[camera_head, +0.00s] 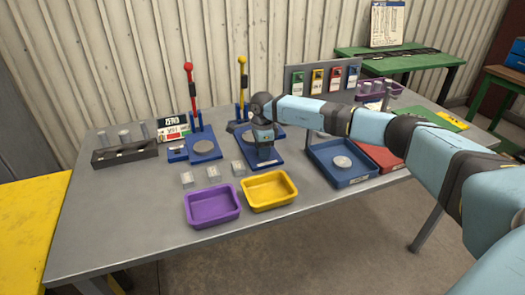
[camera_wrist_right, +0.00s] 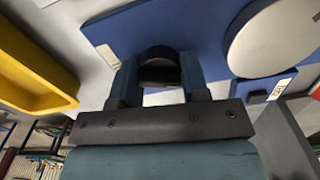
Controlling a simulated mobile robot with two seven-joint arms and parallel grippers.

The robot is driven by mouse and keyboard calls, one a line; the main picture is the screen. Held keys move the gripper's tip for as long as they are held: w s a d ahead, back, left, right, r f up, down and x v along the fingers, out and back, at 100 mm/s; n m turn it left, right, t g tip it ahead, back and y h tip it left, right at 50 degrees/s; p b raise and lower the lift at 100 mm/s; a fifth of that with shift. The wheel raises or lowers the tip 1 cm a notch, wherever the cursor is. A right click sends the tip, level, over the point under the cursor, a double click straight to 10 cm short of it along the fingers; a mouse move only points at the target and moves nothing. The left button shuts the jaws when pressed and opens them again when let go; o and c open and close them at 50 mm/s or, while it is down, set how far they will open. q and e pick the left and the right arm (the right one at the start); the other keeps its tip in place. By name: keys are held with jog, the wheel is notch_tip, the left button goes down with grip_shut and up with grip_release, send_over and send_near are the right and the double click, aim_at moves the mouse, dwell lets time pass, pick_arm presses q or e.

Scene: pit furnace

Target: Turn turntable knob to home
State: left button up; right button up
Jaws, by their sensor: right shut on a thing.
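My right gripper (camera_head: 264,147) points down over a blue base plate (camera_head: 269,164) in the middle of the table. In the right wrist view, its two fingers (camera_wrist_right: 158,88) are closed on the sides of a round dark knob (camera_wrist_right: 159,55). The knob stands on the blue plate (camera_wrist_right: 195,28), which also bears a large silver disc (camera_wrist_right: 278,38). In the head view the gripper hides the knob. I cannot read any marks showing the knob's angle. My left gripper is not in view.
Yellow (camera_head: 269,203) and purple (camera_head: 212,222) trays stand in front. A blue tray (camera_head: 345,180) holding a disc is to the right. A red lever (camera_head: 190,85) and a yellow lever (camera_head: 242,75) rise behind. Small clear blocks (camera_head: 212,171) lie left of the gripper.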

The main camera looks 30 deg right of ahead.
jog(key=shift+n, duration=1.2)
jog(key=shift+n+b, duration=0.4)
jog(key=shift+n, duration=0.6)
jog(key=shift+r, duration=0.1)
jog(key=o, duration=0.9)
notch_tip(320, 180, up, 14)
jog(key=shift+f+p, duration=0.1)
jog(key=shift+p, duration=0.25)
